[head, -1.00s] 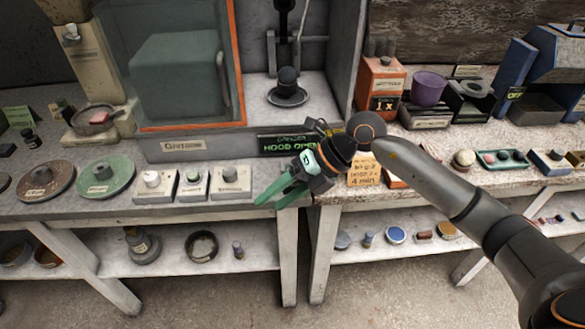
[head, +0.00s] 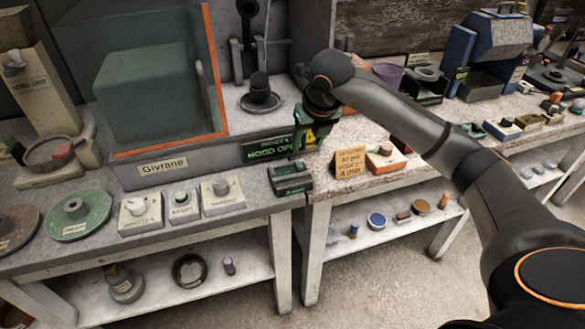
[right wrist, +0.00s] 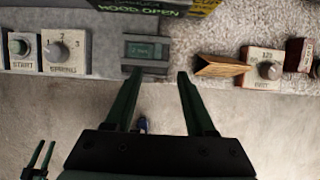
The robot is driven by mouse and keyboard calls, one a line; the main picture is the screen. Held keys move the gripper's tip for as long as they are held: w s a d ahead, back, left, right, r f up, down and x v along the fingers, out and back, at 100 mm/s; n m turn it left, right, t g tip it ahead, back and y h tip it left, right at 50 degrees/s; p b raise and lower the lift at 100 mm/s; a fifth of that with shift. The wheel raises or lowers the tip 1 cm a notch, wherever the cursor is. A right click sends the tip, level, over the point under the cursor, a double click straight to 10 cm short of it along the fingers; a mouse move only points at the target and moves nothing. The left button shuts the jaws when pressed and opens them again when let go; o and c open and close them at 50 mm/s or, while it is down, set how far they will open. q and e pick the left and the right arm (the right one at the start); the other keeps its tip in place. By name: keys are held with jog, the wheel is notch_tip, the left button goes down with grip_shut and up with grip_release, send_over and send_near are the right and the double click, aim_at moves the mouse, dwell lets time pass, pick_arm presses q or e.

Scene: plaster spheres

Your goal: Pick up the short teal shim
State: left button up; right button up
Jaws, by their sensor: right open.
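I cannot pick out the short teal shim with certainty in either view. Small bluish pieces (head: 353,230) stand on the lower shelf under the right bench, too small to identify. My right gripper (right wrist: 158,76) is open and empty, its green fingers apart over the bench's front edge, just short of a dark timer-like box (right wrist: 146,50). In the head view my wrist partly hides this gripper, above and behind the same box. Two dark green prongs at the lower left of the right wrist view look like my left gripper (right wrist: 40,160), with a gap between them.
Control boxes (head: 180,203) line the left bench before the hood. A folded card sign (head: 350,162) and an orange-white box (head: 385,158) stand right of the timer. A teal tray (head: 502,130) lies farther right. Floor before the benches is open.

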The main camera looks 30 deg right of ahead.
aim_at(299, 163)
jog(key=p+x, duration=0.1)
jog(key=x, duration=0.9)
jog(key=shift+w+a+f, duration=0.15)
jog(key=shift+w+f, duration=0.1)
jog(key=shift+w, duration=0.1)
jog(key=shift+c, duration=0.2)
grip_shut()
